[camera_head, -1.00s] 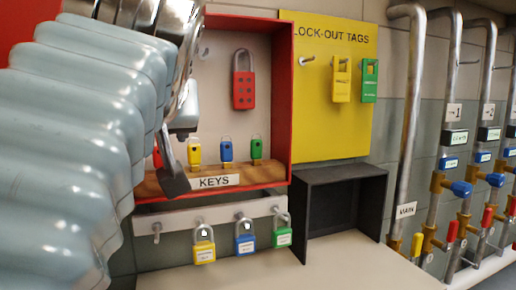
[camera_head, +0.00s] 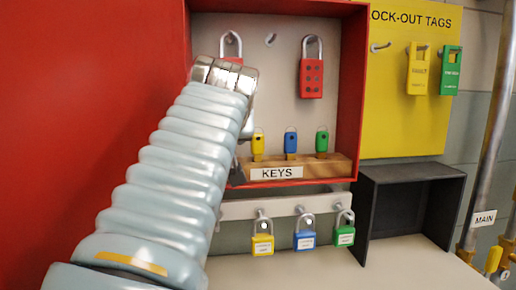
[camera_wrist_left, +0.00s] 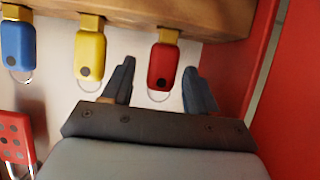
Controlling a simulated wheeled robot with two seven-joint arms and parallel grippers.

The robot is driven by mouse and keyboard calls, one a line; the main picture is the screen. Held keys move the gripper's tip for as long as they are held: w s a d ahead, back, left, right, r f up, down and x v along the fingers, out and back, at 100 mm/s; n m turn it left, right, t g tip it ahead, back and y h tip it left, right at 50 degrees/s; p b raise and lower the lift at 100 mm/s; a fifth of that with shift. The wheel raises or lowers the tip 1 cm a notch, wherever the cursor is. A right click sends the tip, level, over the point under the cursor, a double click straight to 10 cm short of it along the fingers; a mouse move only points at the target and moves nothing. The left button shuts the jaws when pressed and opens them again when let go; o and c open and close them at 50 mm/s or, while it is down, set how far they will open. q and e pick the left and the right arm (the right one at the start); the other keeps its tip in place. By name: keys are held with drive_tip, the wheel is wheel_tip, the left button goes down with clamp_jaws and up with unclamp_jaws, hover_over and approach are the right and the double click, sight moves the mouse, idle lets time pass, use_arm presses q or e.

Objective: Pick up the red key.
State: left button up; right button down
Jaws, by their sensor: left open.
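The red key (camera_wrist_left: 163,66) stands in the wooden key rack (camera_wrist_left: 150,12) in the left wrist view, with its ring end toward my gripper. My left gripper (camera_wrist_left: 160,72) is open, with one dark finger on each side of the red key. I see gaps between the key and both fingers. In the head view my left arm hides the red key and most of the gripper. The right gripper is out of view.
The yellow key (camera_wrist_left: 90,55) stands close beside one finger, with the blue key (camera_wrist_left: 18,45) farther along. The red cabinet wall (camera_wrist_left: 262,60) is close on the other side. In the head view padlocks (camera_head: 305,238) hang below the rack (camera_head: 325,167).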

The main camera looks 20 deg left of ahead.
use_arm(q)
drive_tip(key=shift+w+a+f, duration=0.25)
drive_tip(key=shift+w, duration=0.2)
drive_tip(key=c, duration=1)
drive_tip(key=shift+r, duration=0.15)
